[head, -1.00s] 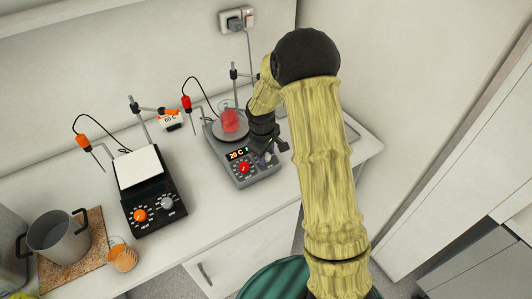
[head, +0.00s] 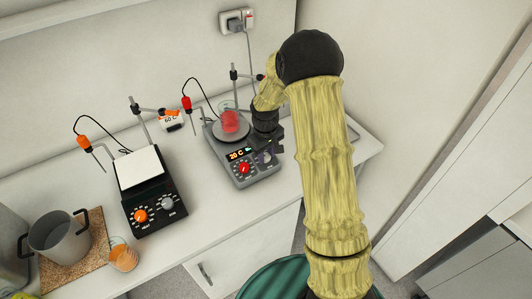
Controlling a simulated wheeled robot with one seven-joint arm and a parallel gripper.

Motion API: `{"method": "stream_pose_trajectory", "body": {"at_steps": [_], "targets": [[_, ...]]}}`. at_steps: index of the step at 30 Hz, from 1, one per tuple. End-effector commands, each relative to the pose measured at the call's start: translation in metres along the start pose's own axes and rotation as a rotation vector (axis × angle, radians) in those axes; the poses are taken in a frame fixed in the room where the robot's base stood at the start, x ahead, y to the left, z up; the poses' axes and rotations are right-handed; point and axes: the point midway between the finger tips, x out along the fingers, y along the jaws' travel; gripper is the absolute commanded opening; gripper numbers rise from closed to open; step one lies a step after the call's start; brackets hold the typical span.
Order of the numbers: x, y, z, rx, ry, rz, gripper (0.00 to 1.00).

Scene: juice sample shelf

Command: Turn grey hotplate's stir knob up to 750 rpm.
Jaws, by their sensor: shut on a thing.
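The grey hotplate (head: 238,172) stands on the counter at the middle, with a round plate and a beaker of red liquid (head: 230,121) on it. Its display (head: 240,154) reads 20 C, and any rpm figure is too small to read. A red knob (head: 244,168) sits at the left of its front panel. The dark stir knob (head: 265,158) sits at the right, partly hidden by my gripper. My gripper (head: 268,151) reaches down over the panel's right side and is shut on the stir knob. Its fingertips are small and dark, and the pointer is unclear.
A black hotplate (head: 152,215) with a white top and an orange knob stands to the left. Further left are a pot (head: 57,238) on a cork mat and a glass of orange liquid (head: 122,255). Stands with probes rise behind both hotplates. A tray lies behind my arm.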

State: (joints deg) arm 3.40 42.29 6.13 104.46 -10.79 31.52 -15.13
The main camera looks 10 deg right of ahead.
Motion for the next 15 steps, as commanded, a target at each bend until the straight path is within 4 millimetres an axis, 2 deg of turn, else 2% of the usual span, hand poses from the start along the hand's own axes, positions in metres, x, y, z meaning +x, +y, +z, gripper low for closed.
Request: {"method": "stream_pose_trajectory", "body": {"at_steps": [15], "targets": [[-0.0007, 0.0027, -0.0012, 0.459, 0.006, -0.133, 0.08]]}}
